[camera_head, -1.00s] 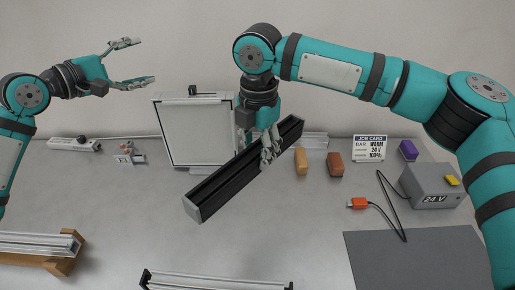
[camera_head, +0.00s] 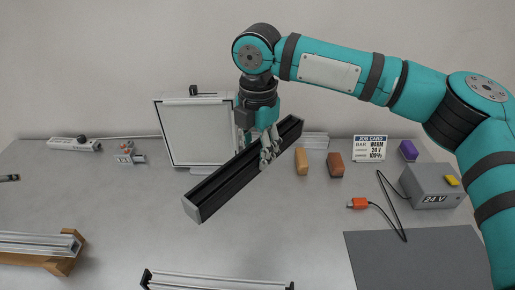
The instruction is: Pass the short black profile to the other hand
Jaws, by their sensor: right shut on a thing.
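The short black profile (camera_head: 225,183) is a long black slotted bar with a pale end cap. It is held tilted above the table, its near end toward the lower left and its far end toward the upper right. My right gripper (camera_head: 268,157) comes down from above and is shut on the profile right of its middle. The fingers cover a small part of it. My left arm and gripper are out of view.
A white framed panel (camera_head: 193,135) stands behind the profile. Orange (camera_head: 301,162) and brown (camera_head: 334,164) blocks stand to its right. A grey 24 V box (camera_head: 428,190) and dark mat (camera_head: 415,262) lie right. Metal rails lie at front left (camera_head: 38,243) and front centre (camera_head: 217,281).

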